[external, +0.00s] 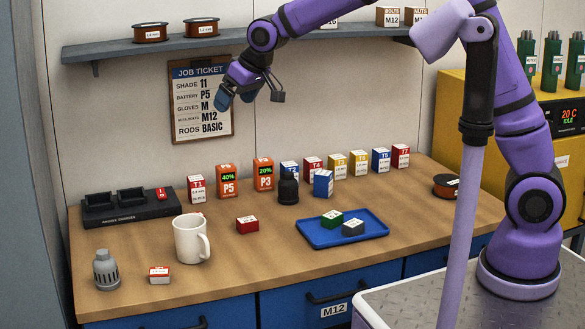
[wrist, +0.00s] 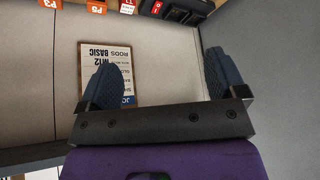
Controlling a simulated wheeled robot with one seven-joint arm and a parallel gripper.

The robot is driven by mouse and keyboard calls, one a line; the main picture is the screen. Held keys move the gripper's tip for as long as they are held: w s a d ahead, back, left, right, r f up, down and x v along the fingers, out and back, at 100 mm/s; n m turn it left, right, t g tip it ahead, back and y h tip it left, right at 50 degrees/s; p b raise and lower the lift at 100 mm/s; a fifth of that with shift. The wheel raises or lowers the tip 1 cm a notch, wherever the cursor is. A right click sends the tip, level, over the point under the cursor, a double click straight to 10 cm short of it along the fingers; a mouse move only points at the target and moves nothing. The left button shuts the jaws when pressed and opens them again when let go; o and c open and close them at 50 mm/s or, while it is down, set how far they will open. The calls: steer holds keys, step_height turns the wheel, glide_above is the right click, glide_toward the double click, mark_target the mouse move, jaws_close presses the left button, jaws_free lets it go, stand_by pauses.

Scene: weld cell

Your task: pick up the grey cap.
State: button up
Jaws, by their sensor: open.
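The grey cap (external: 106,270) stands upright at the front left of the bench (external: 205,285) in the external view; it is a rounded grey piece with dark slots and a narrower top. My gripper (external: 236,98) is raised in front of the job ticket, high above the bench and well away from the cap, up and to its right. In the wrist view my gripper (wrist: 162,75) has its two blue fingers wide apart with nothing between them. The cap is not in the wrist view.
A white mug (external: 190,240) and a small red-and-white box (external: 160,274) stand right of the cap. A black charger (external: 130,207) lies behind it. A similar black piece (external: 288,188), boxes and a blue tray (external: 315,240) are farther right. A shelf (external: 110,50) runs above.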

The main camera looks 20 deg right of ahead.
steer(key=s+a+f+n, duration=0.1)
steer(key=s+a+f, duration=0.1)
steer(key=a+f, duration=0.5)
steer(key=s+a+f+n, duration=0.1)
steer(key=s+a+f, duration=0.25)
steer(key=a, duration=0.75)
steer(key=n+g+y, duration=0.1)
steer(key=n+y, duration=0.1)
glide_toward(109, 256)
steer(key=w+a+f, duration=0.1)
steer(key=x, duration=0.5)
steer(key=shift+s+a+f, duration=0.1)
steer(key=shift+s, duration=0.2)
steer(key=shift+d+x, duration=0.2)
steer(key=shift+x, duration=2.95)
steer(key=shift+f, duration=0.15)
steer(key=shift+c, duration=0.2)
steer(key=c, duration=1)
